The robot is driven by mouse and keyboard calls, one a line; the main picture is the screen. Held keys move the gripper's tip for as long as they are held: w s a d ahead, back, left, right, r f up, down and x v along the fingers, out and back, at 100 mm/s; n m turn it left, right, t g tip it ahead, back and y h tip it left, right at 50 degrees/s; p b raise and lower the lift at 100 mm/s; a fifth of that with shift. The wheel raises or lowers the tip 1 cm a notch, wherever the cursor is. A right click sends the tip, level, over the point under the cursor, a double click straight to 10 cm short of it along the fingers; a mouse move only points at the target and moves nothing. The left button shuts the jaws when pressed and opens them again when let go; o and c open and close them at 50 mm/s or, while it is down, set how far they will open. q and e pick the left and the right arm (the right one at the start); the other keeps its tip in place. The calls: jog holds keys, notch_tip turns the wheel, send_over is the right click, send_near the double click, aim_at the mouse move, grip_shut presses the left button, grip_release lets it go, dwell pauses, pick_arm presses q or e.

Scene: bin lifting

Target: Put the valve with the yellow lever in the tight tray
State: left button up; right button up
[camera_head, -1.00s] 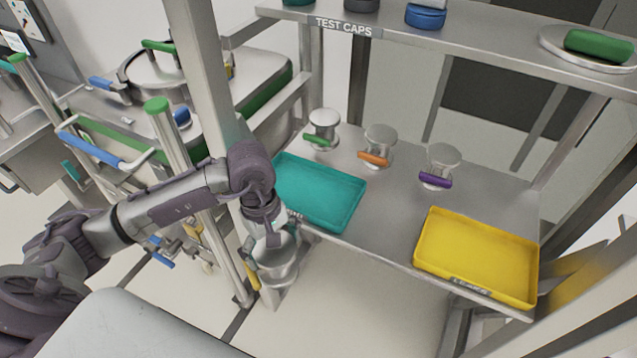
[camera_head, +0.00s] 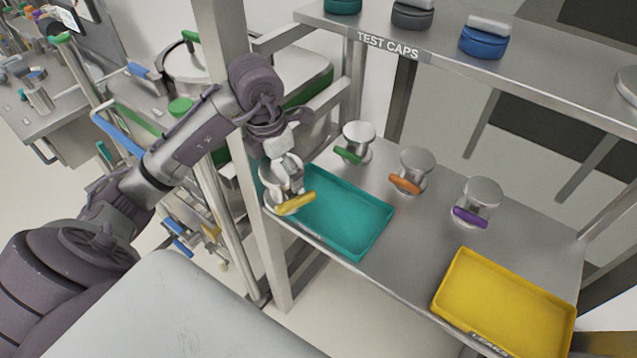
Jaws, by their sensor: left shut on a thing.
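The valve with the yellow lever (camera_head: 285,186) hangs from my left gripper (camera_head: 284,160), which is shut on it. The valve is at the left end of the teal tray (camera_head: 370,236), over or just before its edge; I cannot tell whether it touches the tray. Its yellow lever (camera_head: 296,203) faces the camera. The teal tray is empty in its visible part. A yellow tray (camera_head: 505,305) is at the shelf's front right, empty, with a label on its front that reads only partly. My right gripper is not in view.
Behind the trays stand valves with a green lever (camera_head: 358,143), an orange lever (camera_head: 413,170) and a purple lever (camera_head: 477,202). A rack post (camera_head: 225,90) rises close to my left arm. An upper shelf (camera_head: 450,55) marked TEST CAPS holds caps.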

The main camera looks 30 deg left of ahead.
pick_arm(q)
jog(key=w+f+p, duration=0.1)
jog(key=w+f, duration=0.3)
jog(key=w+f+p, duration=0.2)
jog(key=w+f, duration=0.3)
jog(key=shift+w+d+f, duration=0.1)
jog(key=shift+w+f, duration=0.1)
jog(key=shift+w, duration=0.05)
jog(key=shift+f, duration=0.1)
jog(key=o, duration=1.4)
jog(key=shift+s+f, duration=0.1)
jog(key=r, duration=0.4)
jog(key=s+r+b, duration=0.1)
jog(key=r, duration=0.3)
jog(key=r+b, duration=0.1)
jog(key=r, duration=0.3)
jog(key=shift+s+r, duration=0.1)
jog(key=shift+s, duration=0.15)
